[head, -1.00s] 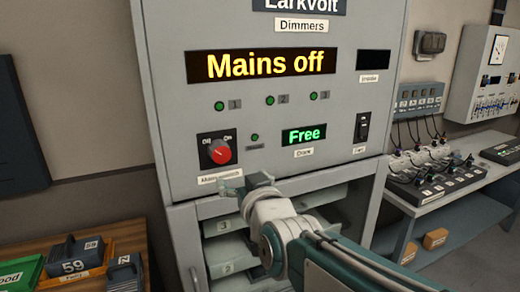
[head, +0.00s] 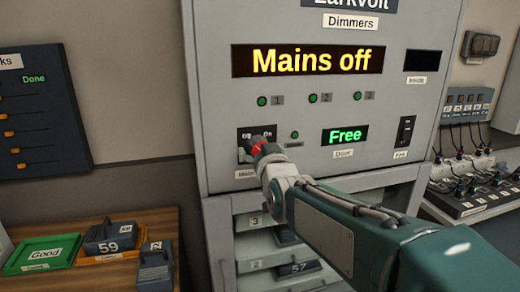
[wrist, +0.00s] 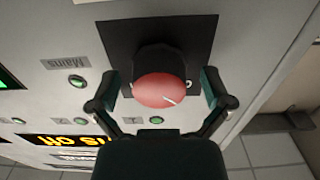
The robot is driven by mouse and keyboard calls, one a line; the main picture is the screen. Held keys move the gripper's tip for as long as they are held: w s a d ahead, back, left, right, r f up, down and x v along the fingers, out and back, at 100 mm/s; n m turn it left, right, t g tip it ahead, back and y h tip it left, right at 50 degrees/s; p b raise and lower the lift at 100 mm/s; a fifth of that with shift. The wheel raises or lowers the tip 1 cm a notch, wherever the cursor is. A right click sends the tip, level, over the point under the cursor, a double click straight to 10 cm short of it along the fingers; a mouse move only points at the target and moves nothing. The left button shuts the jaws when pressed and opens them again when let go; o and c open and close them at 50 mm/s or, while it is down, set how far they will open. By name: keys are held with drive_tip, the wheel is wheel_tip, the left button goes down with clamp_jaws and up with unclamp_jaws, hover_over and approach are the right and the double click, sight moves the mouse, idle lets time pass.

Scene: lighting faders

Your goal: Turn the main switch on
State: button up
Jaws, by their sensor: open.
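The main switch is a red round knob (wrist: 165,91) on a black plate (wrist: 112,35), on the front of the grey dimmer cabinet. A white line on the knob shows in the wrist view. My gripper (wrist: 160,88) is open, with one finger on each side of the knob. I cannot tell whether the fingers touch it. In the head view my gripper (head: 258,149) covers most of the switch, and a bit of red shows past it. The amber display (head: 307,60) reads "Mains off".
Below the panel are open shelves with numbered modules (head: 290,270). A green "Free" door display (head: 344,136) and a black rocker switch (head: 405,130) sit right of the knob. A wooden table with trays (head: 40,254) stands at left, a bench with cables (head: 480,190) at right.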

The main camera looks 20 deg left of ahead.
drive_tip(key=shift+w+a, duration=0.15)
drive_tip(key=shift+a, duration=0.15)
drive_tip(key=shift+d, duration=0.25)
drive_tip(key=shift+c, duration=1)
drive_tip(key=shift+d+r, duration=0.1)
drive_tip(key=shift+d, duration=0.05)
drive_tip(key=c, duration=1)
drive_tip(key=shift+o, duration=0.2)
